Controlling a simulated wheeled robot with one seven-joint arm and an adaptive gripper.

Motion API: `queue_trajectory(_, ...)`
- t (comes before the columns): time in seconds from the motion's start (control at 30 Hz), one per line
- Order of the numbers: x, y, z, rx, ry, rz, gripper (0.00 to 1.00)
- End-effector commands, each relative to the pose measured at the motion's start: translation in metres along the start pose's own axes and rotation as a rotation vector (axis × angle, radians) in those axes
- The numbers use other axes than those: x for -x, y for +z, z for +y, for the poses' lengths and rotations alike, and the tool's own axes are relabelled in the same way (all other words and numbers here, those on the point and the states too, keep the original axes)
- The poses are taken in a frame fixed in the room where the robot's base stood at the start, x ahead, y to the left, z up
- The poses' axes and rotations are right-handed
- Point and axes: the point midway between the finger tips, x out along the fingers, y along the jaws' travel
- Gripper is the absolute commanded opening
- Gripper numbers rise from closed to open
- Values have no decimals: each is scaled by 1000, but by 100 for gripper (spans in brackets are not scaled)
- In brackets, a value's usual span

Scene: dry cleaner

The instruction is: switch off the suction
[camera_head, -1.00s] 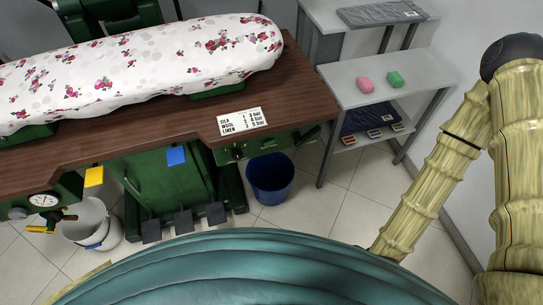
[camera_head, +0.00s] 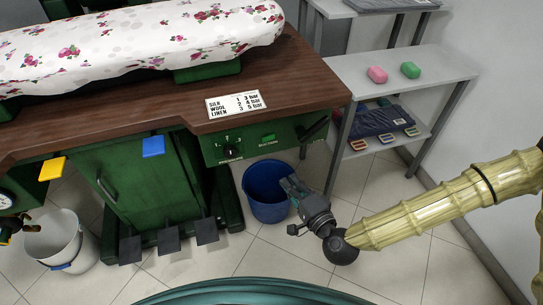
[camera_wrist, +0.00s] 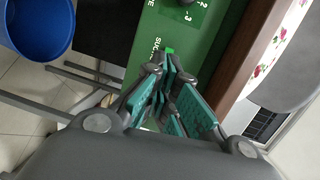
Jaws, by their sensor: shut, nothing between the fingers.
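The green control panel (camera_head: 245,143) is set under the front edge of the wooden ironing table. It carries a black dial (camera_head: 231,152) and, to its right, a small bright green switch (camera_head: 268,137) with a label too small to read here. My gripper (camera_head: 289,184) is shut and empty, below and right of the switch, in front of the blue bucket. In the wrist view, my gripper's fingertips (camera_wrist: 167,58) overlap the panel (camera_wrist: 150,40). A bit of the bright green switch (camera_wrist: 169,50) shows at the tips, partly hidden; contact cannot be told. Lettering starting "SUC" is beside it.
A blue bucket (camera_head: 268,190) stands under the panel, and a black handle (camera_head: 316,128) sits at the panel's right. Grey shelves (camera_head: 400,85) stand at right. Pedals (camera_head: 168,241) and a white bucket (camera_head: 62,240) are at lower left. Floor right of the bucket is clear.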

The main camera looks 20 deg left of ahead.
Motion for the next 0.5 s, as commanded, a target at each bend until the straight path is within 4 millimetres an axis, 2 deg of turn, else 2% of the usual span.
queue_trajectory(0.2, -10, -14, -11, -38, -91, 38, 0)
queue_trajectory(0.5, -11, -15, -15, -41, -99, 41, 0)
